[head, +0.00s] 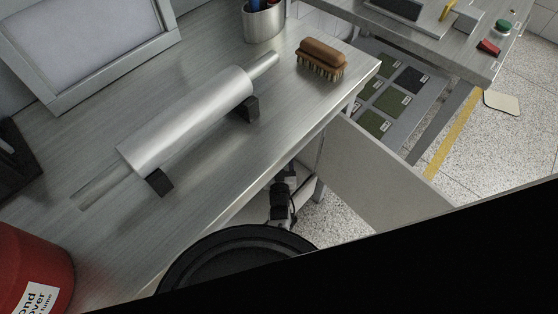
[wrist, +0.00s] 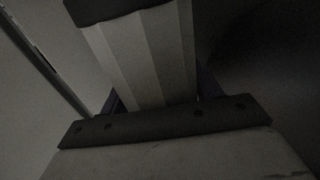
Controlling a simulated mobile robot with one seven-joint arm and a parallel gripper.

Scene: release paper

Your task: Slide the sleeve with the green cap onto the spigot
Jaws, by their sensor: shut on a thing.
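In the wrist view, my gripper (wrist: 145,65) shows as dark jaw parts above and below a pale, ribbed thing (wrist: 148,50). It is shut on this thing. The view is dim and close, so I cannot tell whether the thing is the sleeve, and no green cap shows on it. In the head view, a small round green-topped item (head: 503,27) stands on the far right bench; I cannot tell what it is. I cannot make out a spigot in either view.
The near metal bench (head: 215,190) carries a metal roller (head: 190,122) on black blocks, a wooden brush (head: 321,58), a pen cup (head: 264,22) and a framed panel (head: 90,45). A red container (head: 30,265) stands lower left. A red item (head: 489,47) lies on the far bench.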

